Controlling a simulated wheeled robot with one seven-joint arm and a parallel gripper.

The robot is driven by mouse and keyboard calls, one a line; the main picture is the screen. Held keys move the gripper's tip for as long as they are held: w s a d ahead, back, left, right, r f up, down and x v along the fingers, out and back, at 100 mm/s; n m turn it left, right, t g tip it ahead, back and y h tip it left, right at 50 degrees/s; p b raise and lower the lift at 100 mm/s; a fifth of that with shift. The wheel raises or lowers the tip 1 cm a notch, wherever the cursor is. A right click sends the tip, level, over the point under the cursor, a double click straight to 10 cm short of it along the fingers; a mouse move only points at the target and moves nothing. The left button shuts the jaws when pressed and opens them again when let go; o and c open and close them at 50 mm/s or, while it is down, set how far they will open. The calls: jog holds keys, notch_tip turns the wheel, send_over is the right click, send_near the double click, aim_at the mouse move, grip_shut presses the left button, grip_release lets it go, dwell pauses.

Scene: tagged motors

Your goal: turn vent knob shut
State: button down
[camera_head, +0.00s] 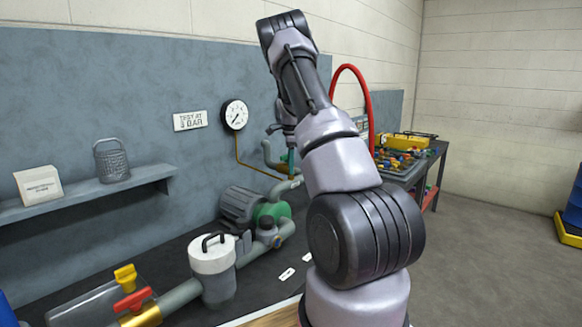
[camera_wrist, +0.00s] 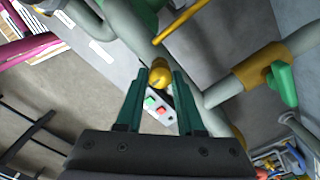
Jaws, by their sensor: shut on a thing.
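The vent knob (camera_wrist: 160,74) is a small, round, yellow brass-coloured knob beside a grey-green pipe in the wrist view. My gripper (camera_wrist: 156,76) has two dark green fingers, one on each side of the knob, and is shut on it. In the head view my gripper (camera_head: 291,160) is at the upright pipe behind the green pump, mostly hidden by my arm. The knob cannot be made out there. How far it is turned cannot be told.
A green lever valve (camera_wrist: 283,84) and a box with red and green buttons (camera_wrist: 158,105) are close by. A pressure gauge (camera_head: 235,115) hangs on the wall. The green pump (camera_head: 272,213) and lidded strainer (camera_head: 211,262) stand on the bench. A workbench (camera_head: 410,172) with small parts is behind.

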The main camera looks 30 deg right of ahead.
jog(key=c, duration=0.5)
grip_release()
notch_tip(320, 180, up, 11)
jog(key=shift+f, duration=0.1)
dwell(0.4)
jog(key=s+a+r+n+t+y, duration=0.2)
jog(key=s+a+r+n+t, duration=0.2)
jog(key=s+a+r+n, duration=0.8)
jog(key=s+a+n+t, duration=0.1)
jog(key=s+a, duration=0.3)
jog(key=s, duration=0.4)
jog(key=s+a+r+n+t, duration=0.1)
jog(key=s+a+n, duration=0.2)
jog(key=s+a, duration=0.2)
jog(key=s+a+r+n+t, duration=0.1)
jog(key=s+a, duration=0.3)
jog(key=s, duration=0.8)
jog(key=shift+a+r+n, duration=0.1)
jog(key=shift+a+n, duration=0.15)
jog(key=shift+n, duration=0.55)
